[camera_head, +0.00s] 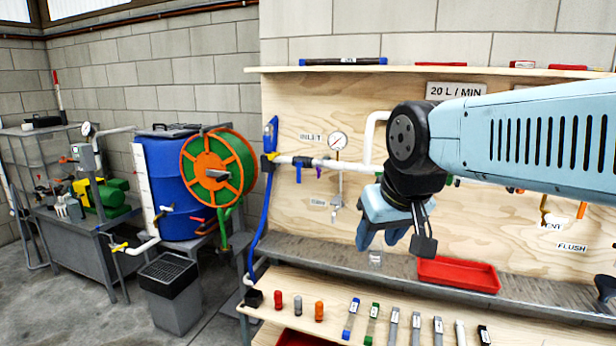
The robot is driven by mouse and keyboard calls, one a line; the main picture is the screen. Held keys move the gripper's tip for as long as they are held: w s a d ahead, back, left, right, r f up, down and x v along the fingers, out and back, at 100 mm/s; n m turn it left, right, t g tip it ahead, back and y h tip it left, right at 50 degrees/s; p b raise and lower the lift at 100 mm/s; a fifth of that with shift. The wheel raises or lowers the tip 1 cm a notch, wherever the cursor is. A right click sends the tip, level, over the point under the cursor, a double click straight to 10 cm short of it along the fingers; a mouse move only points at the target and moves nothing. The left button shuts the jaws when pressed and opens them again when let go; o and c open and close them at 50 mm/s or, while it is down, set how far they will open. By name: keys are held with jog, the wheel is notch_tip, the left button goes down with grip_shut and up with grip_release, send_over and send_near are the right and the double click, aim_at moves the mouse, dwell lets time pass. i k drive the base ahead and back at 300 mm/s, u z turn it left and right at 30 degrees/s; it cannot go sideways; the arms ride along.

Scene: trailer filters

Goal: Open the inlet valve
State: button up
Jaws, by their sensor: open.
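The label reading INLET (311,137) is on the plywood panel, above a white horizontal pipe (345,165). Below the label, a small blue lever (298,173) hangs down from the pipe, roughly across it; this looks like the inlet valve handle. A small purple part (319,172) sits just right of it. My gripper (381,238) is open and appears empty. It points down in front of the panel, right of and lower than the lever, apart from it. My arm hides part of the pipework to the right.
A round gauge (337,140) stands above the pipe. A blue hose (268,190) hangs at the panel's left edge. A red tray (458,273) lies on the grey ledge under my gripper. Several small tools and cartridges line the front shelf (262,283). A blue drum (165,190) stands left.

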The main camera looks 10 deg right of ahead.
aim_at(299, 174)
jog(key=z, duration=0.1)
jog(key=i, duration=1)
jog(key=u, duration=0.05)
